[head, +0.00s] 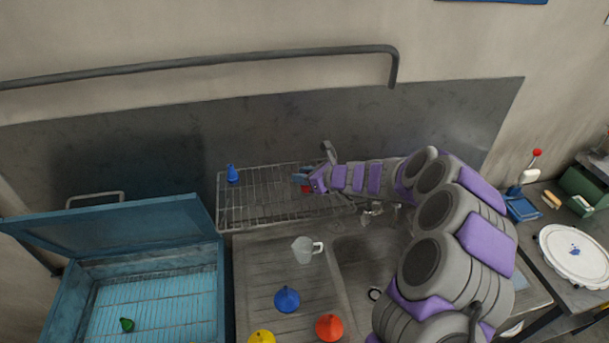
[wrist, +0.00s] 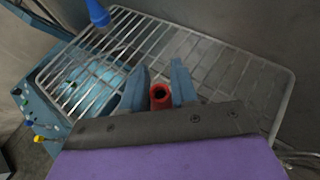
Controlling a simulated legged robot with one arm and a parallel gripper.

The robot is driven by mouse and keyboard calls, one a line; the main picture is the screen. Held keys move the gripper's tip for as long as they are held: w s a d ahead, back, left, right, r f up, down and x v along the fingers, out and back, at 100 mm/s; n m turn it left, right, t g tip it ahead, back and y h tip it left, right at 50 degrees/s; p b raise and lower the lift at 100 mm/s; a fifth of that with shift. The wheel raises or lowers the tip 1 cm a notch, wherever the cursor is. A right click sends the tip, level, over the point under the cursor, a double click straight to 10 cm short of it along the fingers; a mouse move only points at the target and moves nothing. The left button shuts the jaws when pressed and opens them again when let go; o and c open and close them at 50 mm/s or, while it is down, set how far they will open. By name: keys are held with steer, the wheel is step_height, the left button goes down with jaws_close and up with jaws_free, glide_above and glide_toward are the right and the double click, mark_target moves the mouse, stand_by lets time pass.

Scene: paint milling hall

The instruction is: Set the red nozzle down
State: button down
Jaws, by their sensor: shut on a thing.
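My gripper (head: 301,180) is over the wire rack (head: 250,211) at the back of the sink. It is shut on the red nozzle (head: 307,189), which shows only as a small red patch in the head view. I cannot tell whether the nozzle touches the wires. A blue nozzle (head: 232,174) stands on the rack's left end; it also shows in the wrist view (wrist: 97,13).
A clear jug (head: 302,250) and blue (head: 287,300), orange-red (head: 329,327) and yellow (head: 262,337) funnels stand on the drainboard. A green nozzle (head: 127,325) lies in the open blue cabinet (head: 225,290) at left. The rack between the blue nozzle and my gripper is clear.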

steer(key=shift+a+f, duration=0.1)
steer(key=shift+d, duration=0.2)
steer(key=c, duration=1.3)
jaws_free()
steer(key=shift+d, duration=0.3)
steer(key=shift+c, duration=0.2)
steer(key=o, duration=0.5)
steer(key=shift+d, duration=0.4)
steer(key=shift+c, duration=0.2)
steer(key=shift+a, duration=0.55)
steer(key=shift+s+d+r, duration=0.2)
steer(key=shift+s+r, duration=0.05)
steer(key=shift+r, duration=0.1)
steer(key=shift+b+v, duration=0.3)
steer(key=shift+v, duration=5.2)
